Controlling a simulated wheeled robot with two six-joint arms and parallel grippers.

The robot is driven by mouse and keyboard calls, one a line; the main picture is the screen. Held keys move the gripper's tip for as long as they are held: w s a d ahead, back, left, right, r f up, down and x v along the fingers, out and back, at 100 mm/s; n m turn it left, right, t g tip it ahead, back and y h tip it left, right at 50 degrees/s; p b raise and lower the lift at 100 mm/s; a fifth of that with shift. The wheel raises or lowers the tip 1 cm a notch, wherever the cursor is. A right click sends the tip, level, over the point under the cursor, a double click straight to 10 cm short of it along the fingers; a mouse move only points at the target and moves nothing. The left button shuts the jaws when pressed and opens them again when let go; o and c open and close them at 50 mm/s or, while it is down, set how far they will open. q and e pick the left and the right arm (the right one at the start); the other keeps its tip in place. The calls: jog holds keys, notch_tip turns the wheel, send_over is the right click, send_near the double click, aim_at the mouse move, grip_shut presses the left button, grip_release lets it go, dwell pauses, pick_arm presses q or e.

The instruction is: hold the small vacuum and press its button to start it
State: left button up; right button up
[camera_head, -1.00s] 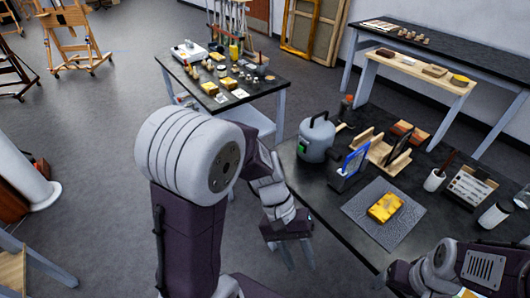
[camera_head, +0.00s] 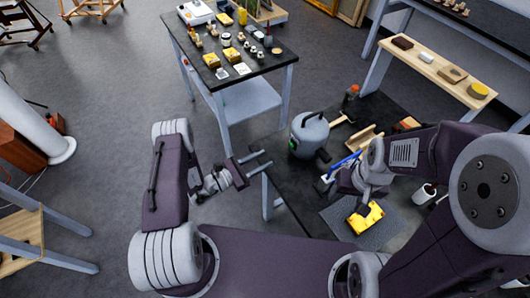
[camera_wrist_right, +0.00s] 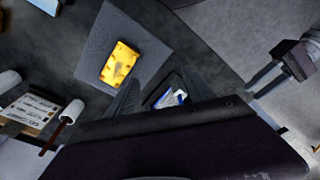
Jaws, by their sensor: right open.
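The small vacuum looks to be the grey canister (camera_head: 311,132) with a dark top handle and a green patch on its front. It stands upright on the dark table. My left gripper (camera_head: 263,161) is to the left of the vacuum, apart from it, with its two fingers spread and empty. It also shows in the right wrist view (camera_wrist_right: 283,68). My right gripper (camera_head: 362,208) is low over the table's front, near a yellow block (camera_head: 370,218). In the right wrist view its dark fingers (camera_wrist_right: 155,93) are apart, and nothing is clearly held.
The yellow block lies on a grey mat (camera_head: 338,216). A dark stand with a blue-edged panel (camera_head: 343,166) is between the vacuum and my right arm. A wooden holder (camera_head: 363,139) and a dark bottle (camera_head: 350,99) are behind. A cart with small items (camera_head: 275,68) stands at the back.

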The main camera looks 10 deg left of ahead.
jog(key=w+a+r+m, duration=0.1)
jog(key=w+r+m, duration=0.15)
jog(key=m, duration=0.55)
jog(key=w+r+m, duration=0.1)
jog(key=w+m, duration=0.3)
jog(key=m, duration=0.4)
jog(key=m+g+y, duration=0.2)
jog(key=m, duration=1)
send_over(329, 156)
notch_tip(329, 156, down, 3)
jog(key=shift+g, duration=0.4)
jog(key=f, duration=0.3)
jog(key=d+f, duration=0.1)
jog(key=f, duration=0.1)
jog(key=shift+w+f, duration=0.1)
jog(key=shift+w, duration=0.25)
pick_arm(q)
jog(key=shift+w+d+f, duration=0.15)
jog(key=shift+w+f, duration=0.05)
jog(key=shift+w, duration=0.2)
pick_arm(e)
jog(key=x, duration=0.8)
jog(key=shift+f, duration=0.4)
